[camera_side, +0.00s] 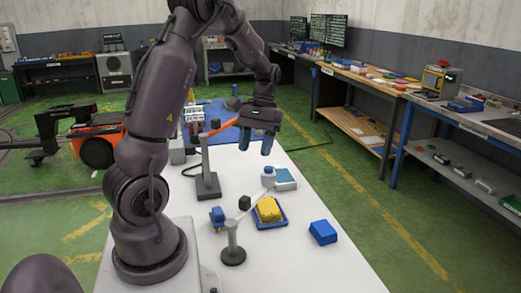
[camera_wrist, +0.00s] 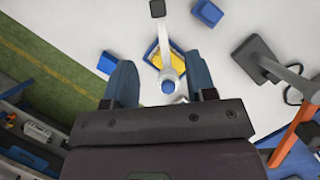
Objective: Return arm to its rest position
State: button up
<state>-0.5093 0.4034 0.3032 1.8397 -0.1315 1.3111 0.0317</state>
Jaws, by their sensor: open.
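My gripper (camera_side: 254,147) hangs over the far part of the white table (camera_side: 330,272), fingers pointing down, apart and empty. In the wrist view, the two blue-grey fingers of my gripper (camera_wrist: 160,65) stand apart with nothing gripped between them. My arm is raised and bent, reaching from its base at the near left of the table.
A yellow block (camera_side: 269,208) sits in a blue tray (camera_side: 273,226). A blue block (camera_side: 323,232), a small blue piece (camera_side: 217,215), a dark cube (camera_side: 245,202) and a teal-topped block (camera_side: 286,177) stand nearby. A dark stand (camera_side: 207,187) carries an orange bar (camera_side: 222,127) close left of my gripper.

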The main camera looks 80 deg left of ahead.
jog(key=s+d+r+m+t+y, duration=0.1)
jog(key=d+r+m+t, duration=0.3)
jog(key=d, duration=0.7)
jog(key=s+d+r+m+t+y, duration=0.2)
jog(key=d+r, duration=0.5)
jog(key=d, duration=0.4)
jog(key=s+m+t, duration=0.1)
jog(key=m+t, duration=0.1)
jog(key=m, duration=0.1)
jog(key=shift+s+r+m+t, duration=0.2)
jog(key=shift+s+m+t, duration=0.1)
jog(key=shift+d, duration=0.1)
dwell(0.7)
